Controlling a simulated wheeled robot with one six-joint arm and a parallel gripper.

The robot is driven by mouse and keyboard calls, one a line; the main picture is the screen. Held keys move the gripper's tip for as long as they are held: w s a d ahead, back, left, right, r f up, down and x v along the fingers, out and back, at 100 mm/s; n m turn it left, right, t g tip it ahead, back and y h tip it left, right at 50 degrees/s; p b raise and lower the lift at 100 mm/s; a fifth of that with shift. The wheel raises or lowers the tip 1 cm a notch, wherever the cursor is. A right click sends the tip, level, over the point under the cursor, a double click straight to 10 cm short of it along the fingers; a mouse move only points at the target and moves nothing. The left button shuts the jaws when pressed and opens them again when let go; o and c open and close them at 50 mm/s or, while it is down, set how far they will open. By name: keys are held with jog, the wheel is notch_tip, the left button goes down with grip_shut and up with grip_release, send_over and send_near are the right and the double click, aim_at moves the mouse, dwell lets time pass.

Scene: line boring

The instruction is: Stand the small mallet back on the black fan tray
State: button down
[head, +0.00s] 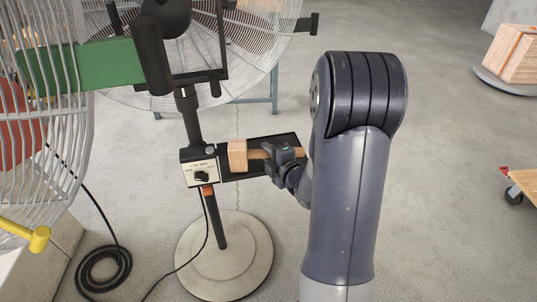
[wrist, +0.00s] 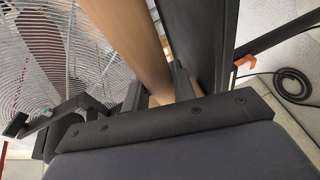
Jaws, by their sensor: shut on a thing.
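The small mallet has a pale wooden block head (head: 237,155) and a wooden handle (head: 258,154). In the head view it lies sideways, its head to the left near the control box. My gripper (head: 272,154) is shut on the handle from the right. The black fan tray (head: 286,139) is behind and below the mallet in the head view. I cannot tell whether the mallet touches it.
A control box with a knob (head: 199,172) sits on the fan post beside the tray. The post stands on a round base (head: 224,262). Large wire fan guards (head: 255,50) are behind and left. A black cable (head: 104,268) coils on the floor.

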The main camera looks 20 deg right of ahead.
jog(key=shift+f, duration=0.1)
jog(key=c, duration=0.5)
grip_release()
jog(key=shift+s, duration=0.1)
jog(key=o, duration=0.4)
jog(key=shift+s+f, duration=0.1)
jog(key=shift+f, duration=0.15)
jog(key=shift+c, duration=0.5)
jog(key=shift+o, duration=0.2)
jog(key=shift+s, duration=0.35)
jog(key=shift+o, duration=0.8)
jog(key=shift+b+v, duration=0.4)
jog(key=shift+v, duration=0.9)
jog(key=shift+r+v, duration=0.2)
jog(key=shift+v, duration=1.2)
jog(key=shift+r+v, duration=0.15)
jog(key=shift+v, duration=1.25)
